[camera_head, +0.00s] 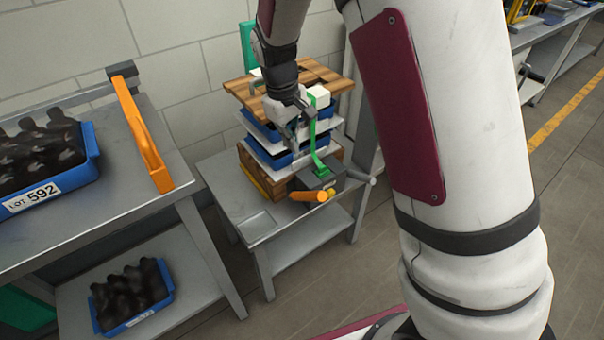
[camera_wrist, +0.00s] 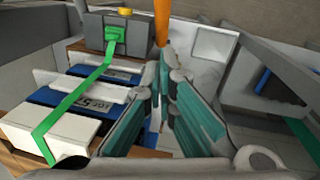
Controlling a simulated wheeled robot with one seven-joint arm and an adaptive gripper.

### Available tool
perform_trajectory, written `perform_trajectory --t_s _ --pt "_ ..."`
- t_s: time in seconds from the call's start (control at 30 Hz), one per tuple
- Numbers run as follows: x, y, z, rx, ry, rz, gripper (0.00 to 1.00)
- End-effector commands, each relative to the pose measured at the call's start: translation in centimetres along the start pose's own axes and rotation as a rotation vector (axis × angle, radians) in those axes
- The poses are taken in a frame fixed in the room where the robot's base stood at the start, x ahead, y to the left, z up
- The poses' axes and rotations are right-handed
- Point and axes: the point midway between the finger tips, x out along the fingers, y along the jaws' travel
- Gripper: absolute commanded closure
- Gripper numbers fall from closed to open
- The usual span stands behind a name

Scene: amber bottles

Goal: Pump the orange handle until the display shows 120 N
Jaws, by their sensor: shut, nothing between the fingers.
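A stack of blue trays (camera_head: 266,157) between wooden boards stands on the grey stand, with a green strap (camera_head: 312,135) around it. A dark grey strap tool (camera_head: 318,179) sits at the front of the stack on the strap. Its orange handle (camera_head: 309,196) points left; the handle also shows at the top of the wrist view (camera_wrist: 161,22), beyond my fingertips and apart from them. My gripper (camera_head: 285,139) is in front of the stack, above the handle. Its fingers (camera_wrist: 173,75) are shut and empty. No display reading is legible in either view.
The stand's front left corner has a square recess (camera_head: 256,226). Floor is free in front.

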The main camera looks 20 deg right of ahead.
Motion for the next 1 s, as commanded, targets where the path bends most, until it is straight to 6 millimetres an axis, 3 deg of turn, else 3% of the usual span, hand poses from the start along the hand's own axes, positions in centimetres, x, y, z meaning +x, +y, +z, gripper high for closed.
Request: perform_trajectory --t_s 0.17,0.63,0.8,1.0 --pt "1.7 0.0 0.1 0.001 -0.004 -0.001 1.00" --pt "10.5 0.0 0.1 0.001 -0.003 0.000 1.00" --pt "11.9 0.0 1.9 0.002 -0.002 -0.001 1.00" --pt "12.8 0.0 2.8 0.001 -0.001 0.000 1.00"
